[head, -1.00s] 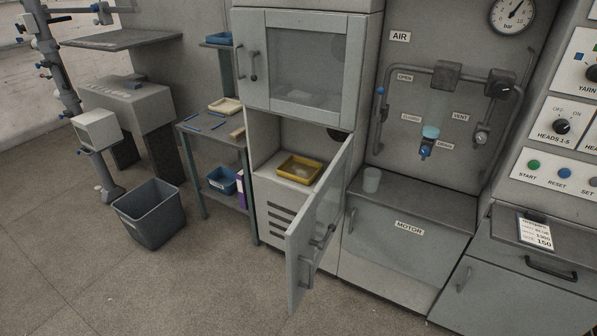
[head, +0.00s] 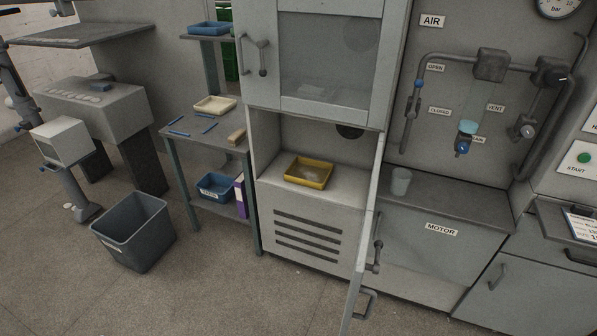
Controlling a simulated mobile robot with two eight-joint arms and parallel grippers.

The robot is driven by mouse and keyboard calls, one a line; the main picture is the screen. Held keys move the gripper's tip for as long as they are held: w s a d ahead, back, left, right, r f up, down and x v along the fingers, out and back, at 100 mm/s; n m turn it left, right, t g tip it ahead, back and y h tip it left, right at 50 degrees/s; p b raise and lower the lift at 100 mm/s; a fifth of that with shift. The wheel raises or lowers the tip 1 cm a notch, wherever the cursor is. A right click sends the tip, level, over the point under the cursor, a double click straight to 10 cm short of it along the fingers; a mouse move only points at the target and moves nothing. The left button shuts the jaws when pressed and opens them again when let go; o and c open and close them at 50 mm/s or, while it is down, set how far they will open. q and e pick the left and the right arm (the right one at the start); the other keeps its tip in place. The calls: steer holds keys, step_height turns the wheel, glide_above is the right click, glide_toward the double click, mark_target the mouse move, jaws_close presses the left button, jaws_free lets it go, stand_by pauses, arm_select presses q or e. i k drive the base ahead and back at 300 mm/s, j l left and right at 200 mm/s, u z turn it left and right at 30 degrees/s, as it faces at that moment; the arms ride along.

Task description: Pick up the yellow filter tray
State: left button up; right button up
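The yellow filter tray (head: 308,172) sits on the floor of the open lower compartment of the grey cabinet (head: 262,150), above a slatted vent panel. The lower cabinet door (head: 366,240) is swung open to the right of the tray and is seen nearly edge-on. Neither of my grippers shows in the head view.
A side table (head: 200,142) with a cream tray (head: 215,105) and a blue bin (head: 215,187) stands left of the cabinet. A grey waste bin (head: 133,232) is on the floor. A cup (head: 400,182) stands on the motor housing (head: 440,232). Floor before the cabinet is clear.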

mark_target(313, 174)
steer(key=i+j+z, duration=0.1)
steer(key=i+j, duration=0.3)
steer(key=i+j+z, duration=0.15)
steer(key=i+j, duration=0.25)
steer(key=j, duration=0.2)
steer(key=i+j+z, duration=0.35)
steer(key=i, duration=0.4)
steer(key=i+j+z, duration=0.4)
steer(key=i+j, duration=0.25)
steer(key=j, duration=0.1)
